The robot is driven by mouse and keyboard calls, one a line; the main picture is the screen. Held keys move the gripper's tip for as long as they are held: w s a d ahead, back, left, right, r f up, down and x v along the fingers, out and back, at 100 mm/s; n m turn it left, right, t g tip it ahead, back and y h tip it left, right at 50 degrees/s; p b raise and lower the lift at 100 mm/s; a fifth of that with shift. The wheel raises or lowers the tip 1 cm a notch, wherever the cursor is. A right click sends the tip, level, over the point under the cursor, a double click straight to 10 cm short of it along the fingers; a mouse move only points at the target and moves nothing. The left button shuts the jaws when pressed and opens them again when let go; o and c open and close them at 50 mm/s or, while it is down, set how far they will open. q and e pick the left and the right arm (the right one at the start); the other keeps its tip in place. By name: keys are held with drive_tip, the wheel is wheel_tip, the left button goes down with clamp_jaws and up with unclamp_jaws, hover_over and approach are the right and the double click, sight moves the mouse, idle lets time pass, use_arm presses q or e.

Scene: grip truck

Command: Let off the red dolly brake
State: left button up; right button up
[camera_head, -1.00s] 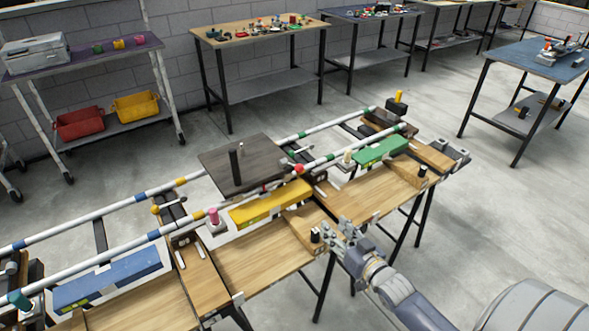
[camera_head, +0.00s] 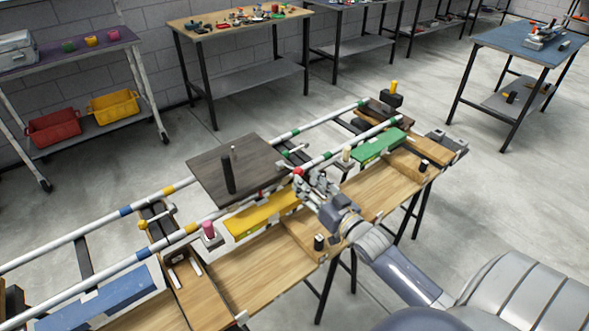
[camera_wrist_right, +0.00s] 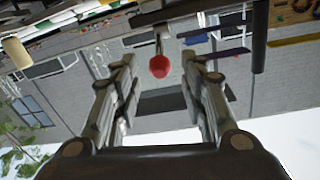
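The red knob of the dolly brake (camera_head: 297,171) shows in the head view at the front right corner of the dark wooden dolly (camera_head: 222,164), which sits on the striped rails. In the right wrist view the red knob (camera_wrist_right: 159,66) hangs on a short stem, between and just beyond the two fingertips. My right gripper (camera_head: 311,182) is close to the knob in the head view; its fingers (camera_wrist_right: 158,75) are spread apart with nothing between them that I can see gripped. Whether a finger touches the knob I cannot tell. My left gripper is not in view.
A black post (camera_head: 228,175) stands on the dolly. The rails (camera_head: 340,147) run past.

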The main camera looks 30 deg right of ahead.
sight(300, 175)
drive_tip(key=w, duration=0.4)
drive_tip(key=shift+w+f, duration=0.1)
drive_tip(key=shift+w, duration=1.45)
drive_tip(key=shift+c, duration=0.8)
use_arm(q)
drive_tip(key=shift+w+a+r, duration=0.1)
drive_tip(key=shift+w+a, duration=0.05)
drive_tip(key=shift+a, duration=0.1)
use_arm(e)
clamp_jaws()
